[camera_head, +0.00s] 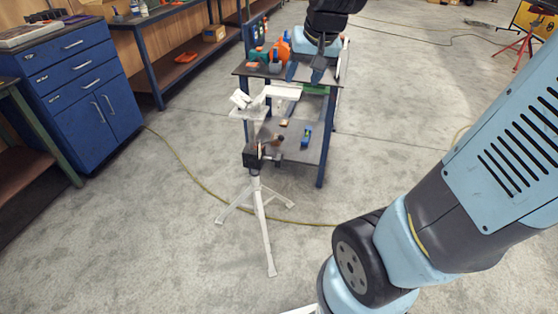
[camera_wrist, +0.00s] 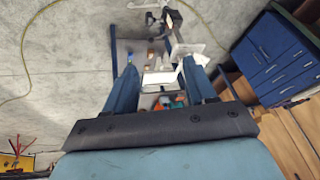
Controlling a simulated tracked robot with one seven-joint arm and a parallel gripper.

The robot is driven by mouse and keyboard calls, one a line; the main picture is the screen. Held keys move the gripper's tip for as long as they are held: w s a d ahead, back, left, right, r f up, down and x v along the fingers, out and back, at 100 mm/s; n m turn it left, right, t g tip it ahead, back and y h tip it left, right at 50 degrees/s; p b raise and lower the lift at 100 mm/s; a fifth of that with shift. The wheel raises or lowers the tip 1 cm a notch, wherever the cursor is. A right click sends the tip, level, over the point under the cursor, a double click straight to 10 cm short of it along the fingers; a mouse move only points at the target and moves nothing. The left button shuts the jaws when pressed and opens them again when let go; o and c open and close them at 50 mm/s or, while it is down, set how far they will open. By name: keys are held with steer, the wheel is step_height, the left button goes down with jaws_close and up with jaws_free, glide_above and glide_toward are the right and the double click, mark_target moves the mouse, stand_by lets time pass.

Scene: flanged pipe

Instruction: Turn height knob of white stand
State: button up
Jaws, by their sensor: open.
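The white stand (camera_head: 258,200) is upright on splayed legs in the middle of the head view, with a white cradle-like head (camera_head: 250,104). A dark block with a knob or handle (camera_head: 262,154) sits partway up its post; its fine shape is too small to tell. The stand also shows in the wrist view (camera_wrist: 184,46), beyond the fingertips, with the dark block (camera_wrist: 172,17) near the top edge. My gripper (camera_head: 305,74) is open above the cart behind the stand, up and right of the knob, apart from it. Its fingers (camera_wrist: 160,68) frame no held object.
A dark-topped cart (camera_head: 245,70) with blue legs stands right behind the stand, holding orange and blue items (camera_head: 281,51). A blue drawer cabinet (camera_head: 85,80) is at left. A hose (camera_head: 185,170) crosses the floor by the stand's legs.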

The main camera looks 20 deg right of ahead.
steer(key=s+r, duration=0.3)
steer(key=s, duration=0.3)
steer(key=w+a+f+m+t, duration=0.1)
steer(key=w+a+f, duration=0.3)
steer(key=w+f, duration=0.3)
steer(key=w+a+f+m+t, duration=0.15)
steer(key=w+a+f, duration=0.35)
steer(key=w, duration=0.5)
steer(key=w+a+f+m+h, duration=0.1)
steer(key=w+f, duration=0.3)
steer(key=f, duration=0.3)
steer(key=w+a+f+m, duration=0.2)
steer(key=w+f, duration=0.1)
steer(key=f, duration=0.4)
steer(key=n+t+h, duration=0.2)
steer(key=t+h, duration=0.6)
steer(key=h, duration=0.1)
glide_toward(279, 159)
steer(key=shift+m+t, duration=0.25)
steer(key=x, duration=0.4)
steer(key=f+x, duration=0.1)
steer(key=x, duration=0.3)
steer(key=f+x, duration=0.1)
steer(key=x, duration=0.3)
steer(key=shift+w+a+f, duration=0.15)
steer(key=shift+w+f, duration=0.05)
steer(key=shift+f, duration=0.05)
